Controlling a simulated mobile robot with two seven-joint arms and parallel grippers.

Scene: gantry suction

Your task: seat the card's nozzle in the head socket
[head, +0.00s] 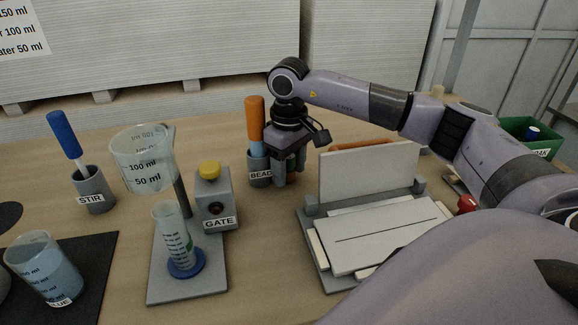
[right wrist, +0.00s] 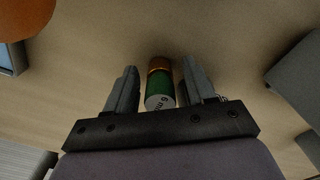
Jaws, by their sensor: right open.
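My right gripper (right wrist: 167,85) is open, with one finger on each side of the cylinder and gaps showing. In the head view my right gripper (head: 287,172) points down beside the BEAD holder, with a bit of green between its fingers. A card (head: 20,30) at the upper left shows only "ml" lines. I cannot pick out the head socket. My left gripper is not in view.
The BEAD holder (head: 258,170) with its orange-handled tool stands close to my right gripper. The GATE block (head: 214,200), a glass funnel cup (head: 143,160) and a cylinder (head: 173,232) stand left. A white upright panel (head: 368,172) stands right. A green bin (head: 525,140) is far right.

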